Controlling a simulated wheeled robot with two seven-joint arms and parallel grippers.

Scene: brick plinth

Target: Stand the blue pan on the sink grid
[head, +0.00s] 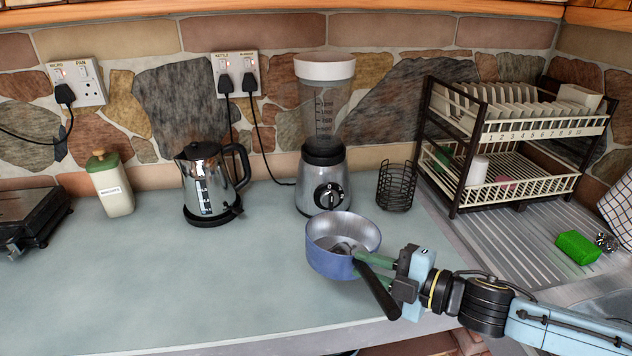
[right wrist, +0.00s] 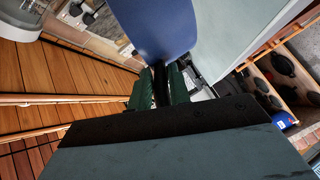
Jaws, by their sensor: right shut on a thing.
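The blue pan (head: 333,262) has a metal inside and a black handle (head: 377,287). It is upright at the front of the counter; I cannot tell whether its base touches the counter. My right gripper (head: 362,262) is shut on the pan's handle close to the pan wall. In the right wrist view the pan (right wrist: 155,25) shows beyond the green fingers (right wrist: 162,85), with the dark handle between them. The sink (head: 600,290) shows only in part at the right edge; no grid can be made out in it. My left gripper is not in view.
A blender (head: 324,180), a kettle (head: 207,182) and a wire basket (head: 396,187) stand behind the pan. A dish rack (head: 515,140) stands on the draining board (head: 510,240), with a green sponge (head: 577,247) near the sink. The counter's left front (head: 120,290) is clear.

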